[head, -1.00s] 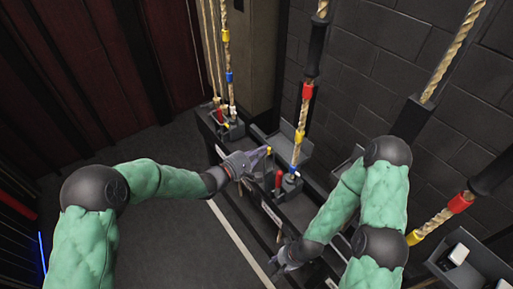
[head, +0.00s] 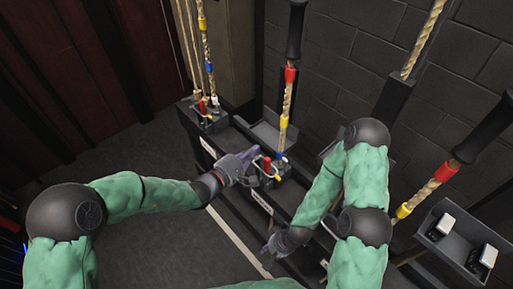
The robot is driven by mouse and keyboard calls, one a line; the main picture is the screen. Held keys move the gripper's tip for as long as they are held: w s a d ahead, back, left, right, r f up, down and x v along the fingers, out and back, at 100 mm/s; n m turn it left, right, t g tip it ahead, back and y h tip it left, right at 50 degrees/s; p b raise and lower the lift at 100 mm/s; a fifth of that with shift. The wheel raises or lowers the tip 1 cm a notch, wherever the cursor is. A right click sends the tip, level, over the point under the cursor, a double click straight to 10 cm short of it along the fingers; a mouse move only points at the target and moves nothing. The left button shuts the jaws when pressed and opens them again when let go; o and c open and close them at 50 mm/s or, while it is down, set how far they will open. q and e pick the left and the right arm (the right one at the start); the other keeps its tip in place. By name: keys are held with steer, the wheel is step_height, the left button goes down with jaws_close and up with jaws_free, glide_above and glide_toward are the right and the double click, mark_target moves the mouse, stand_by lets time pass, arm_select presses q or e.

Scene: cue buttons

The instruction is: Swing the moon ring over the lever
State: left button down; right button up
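A red-handled lever (head: 267,166) stands on the rail box in the middle, beside a rope with red, yellow and blue bands (head: 287,103). A small pale loop shows around the lever's lower part, but I cannot tell whether it is the moon ring or how it sits. My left gripper (head: 251,160) is just left of this lever, its fingers pointing at it. Its fingertips are too small to tell open from shut. My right gripper (head: 270,247) is low at the front side of the rail, away from the lever, its fingers unclear.
Another lever (head: 203,106) and banded rope (head: 206,55) stand farther back on the long dark rail (head: 235,142). More ropes run up at the right (head: 424,191). A tray with white-topped blocks (head: 440,228) is at lower right. The grey floor (head: 110,160) at left is clear.

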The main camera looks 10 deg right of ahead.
arm_select(q)
steer(key=v, duration=1)
steer(key=s+f+m+g+y, duration=0.25)
steer(key=s+f+g, duration=0.25)
steer(key=s+f, duration=0.3)
steer(key=s+f+m+g+y, duration=0.1)
steer(key=s+f+m+g, duration=0.3)
steer(key=f, duration=0.6)
steer(key=s+a+f+m+y, duration=0.2)
steer(key=a+f+m, duration=0.1)
steer(key=f, duration=0.4)
steer(key=s+a+f+m+g+y, duration=0.1)
steer(key=s+a+f+m+y, duration=0.1)
steer(key=a+f, duration=0.4)
step_height(320, 180, down, 2)
steer(key=shift+s+f+m+g+y, duration=0.1)
steer(key=shift+s+m+g+y, duration=0.2)
steer(key=shift+m+y, duration=0.7)
